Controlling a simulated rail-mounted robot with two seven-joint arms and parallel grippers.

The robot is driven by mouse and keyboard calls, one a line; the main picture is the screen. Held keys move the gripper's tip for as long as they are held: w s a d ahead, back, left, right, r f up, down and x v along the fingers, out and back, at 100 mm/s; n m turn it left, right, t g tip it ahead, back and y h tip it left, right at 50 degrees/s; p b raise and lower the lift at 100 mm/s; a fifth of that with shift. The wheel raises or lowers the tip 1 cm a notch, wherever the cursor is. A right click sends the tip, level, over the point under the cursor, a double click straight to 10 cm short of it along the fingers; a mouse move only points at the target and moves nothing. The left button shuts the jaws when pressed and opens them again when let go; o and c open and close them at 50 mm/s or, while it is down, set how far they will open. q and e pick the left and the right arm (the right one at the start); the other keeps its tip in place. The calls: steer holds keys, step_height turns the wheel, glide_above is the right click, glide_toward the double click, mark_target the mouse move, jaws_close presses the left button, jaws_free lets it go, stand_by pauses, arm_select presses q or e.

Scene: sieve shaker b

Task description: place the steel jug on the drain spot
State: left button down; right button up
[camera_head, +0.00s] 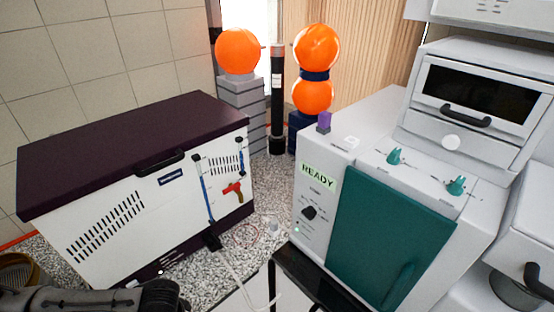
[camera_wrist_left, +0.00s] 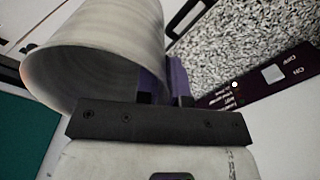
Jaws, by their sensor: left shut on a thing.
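The steel jug (camera_wrist_left: 95,60) fills the upper left of the left wrist view, a grey, tilted, cylindrical vessel with its wide rim towards the lower left. My left gripper (camera_wrist_left: 165,75) has purple fingers and is shut on the jug at its right side. The exact grip point is partly hidden behind the dark gripper body. In the head view only my dark left arm shows at the bottom left; its gripper and the held jug are out of that picture. I cannot make out the drain spot. My right gripper is in neither view.
A white chest with a dark lid (camera_head: 130,130) stands at left. A white machine with a teal door (camera_head: 390,235) and a READY label stands at right. Orange globes (camera_head: 238,52) stand behind. Speckled floor (camera_head: 265,190) shows between chest and machine.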

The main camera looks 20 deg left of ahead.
arm_select(q)
steer(key=w+d+r, duration=0.8)
steer(key=w+d, duration=0.2)
steer(key=w, duration=0.1)
steer(key=w+d+r+m, duration=0.1)
steer(key=w+d+r, duration=0.15)
steer(key=r, duration=0.45)
steer(key=w+d+r, duration=0.1)
steer(key=w+r, duration=0.3)
steer(key=r, duration=0.2)
steer(key=s+r+p, duration=0.9)
steer(key=r+p, duration=0.3)
steer(key=p, duration=0.4)
steer(key=shift+a+r, duration=0.1)
steer(key=shift+r, duration=0.05)
